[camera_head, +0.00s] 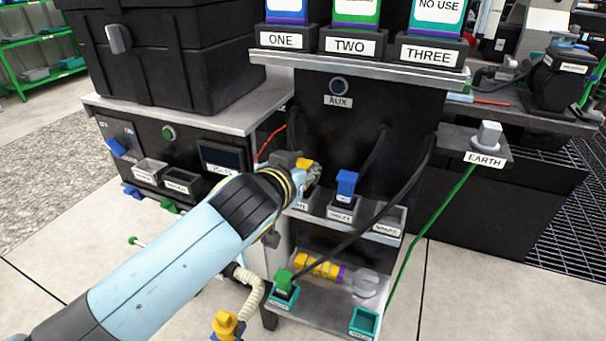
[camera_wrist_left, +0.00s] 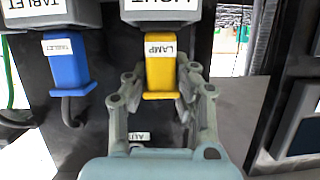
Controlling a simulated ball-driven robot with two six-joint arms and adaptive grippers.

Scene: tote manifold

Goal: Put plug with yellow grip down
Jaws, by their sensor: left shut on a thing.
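The plug with the yellow grip, labelled LAMP (camera_wrist_left: 160,68), is between the fingers of my left gripper (camera_wrist_left: 158,82), which is shut on it. In the wrist view, which is upside down, the plug meets the grey holder marked LIGHT (camera_wrist_left: 160,12). I cannot tell how deep it sits. In the head view the yellow grip (camera_head: 304,164) shows at the end of my left arm, above the shelf's left holder, and my left gripper (camera_head: 308,172) partly hides it. My right gripper is not in view.
A blue plug (camera_head: 346,184) stands in the neighbouring TABLET holder (camera_head: 342,212); a further grey holder (camera_head: 388,222) is to its right. Black cables cross in front. Labelled bins stand above.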

